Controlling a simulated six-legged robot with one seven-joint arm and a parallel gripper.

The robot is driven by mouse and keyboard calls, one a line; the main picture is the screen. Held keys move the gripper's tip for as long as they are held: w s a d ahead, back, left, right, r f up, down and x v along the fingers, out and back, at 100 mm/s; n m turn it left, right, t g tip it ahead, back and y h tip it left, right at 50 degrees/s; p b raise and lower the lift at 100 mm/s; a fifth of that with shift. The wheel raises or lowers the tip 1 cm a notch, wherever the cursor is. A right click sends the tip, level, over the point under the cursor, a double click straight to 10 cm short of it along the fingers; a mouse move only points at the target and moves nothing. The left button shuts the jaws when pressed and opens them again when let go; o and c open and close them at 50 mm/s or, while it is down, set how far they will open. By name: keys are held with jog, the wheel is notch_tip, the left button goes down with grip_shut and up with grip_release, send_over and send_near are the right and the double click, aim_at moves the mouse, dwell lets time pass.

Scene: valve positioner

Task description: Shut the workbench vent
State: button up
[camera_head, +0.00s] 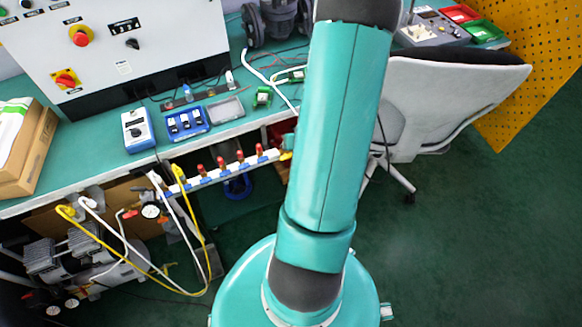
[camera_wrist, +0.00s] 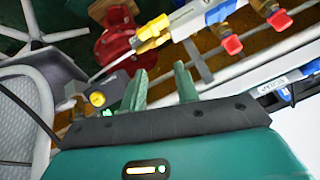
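The workbench vent is not labelled in either view, so I cannot tell for certain which part it is. A white and blue manifold (camera_head: 222,172) with several red-capped valves runs along the bench's front edge. A yellow fitting (camera_head: 286,156) sits at its right end, partly beside my arm. In the wrist view the yellow fitting (camera_wrist: 152,34) lies beyond my fingertips, with a thin pale rod running from it to the lower left. My gripper (camera_wrist: 160,70) has its two green fingers apart, with nothing between them. My arm hides the gripper in the head view.
A grey bracket with a yellow round part (camera_wrist: 97,99) is left of my fingers. A red round part (camera_wrist: 115,45) lies beyond. A chair (camera_head: 450,90) stands right of my arm. Yellow and white hoses (camera_head: 190,240) hang at left. Green floor (camera_head: 480,240) is clear at right.

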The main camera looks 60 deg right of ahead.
jog(key=s+a+f+m+t, duration=0.3)
jog(key=s+f+m, duration=0.1)
jog(key=s+f, duration=0.4)
jog(key=m+t+h, duration=0.5)
jog(key=m+h, duration=0.1)
jog(key=m, duration=0.5)
send_near(286, 157)
jog(key=x, duration=0.7)
jog(key=shift+w+d+f, duration=0.25)
jog(key=shift+f, duration=0.05)
grip_shut()
